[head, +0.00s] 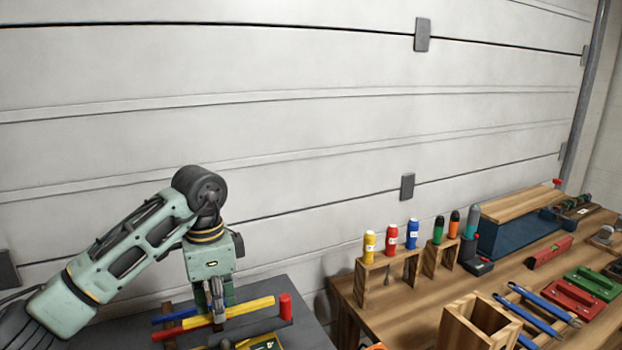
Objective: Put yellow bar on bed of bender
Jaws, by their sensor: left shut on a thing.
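The yellow bar (250,307) lies across my left gripper (218,308), whose fingers point down and are shut on it. The bar is low over the dark grey bench at the lower left. A red piece (167,333) continues along the same line to the left; I cannot tell if it is joined to the bar. A blue bar (168,318) shows just behind it. A red upright cylinder (286,307) stands near the yellow bar's right end. I cannot clearly make out the bender's bed. My right gripper is out of view.
The grey bench (300,330) has a yellow-and-dark object (262,342) at its front. A wooden bench (400,320) at the right holds bottles in wooden racks (378,285), an open wooden box (478,325), and red, green and blue tools. A panelled wall (300,100) stands behind.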

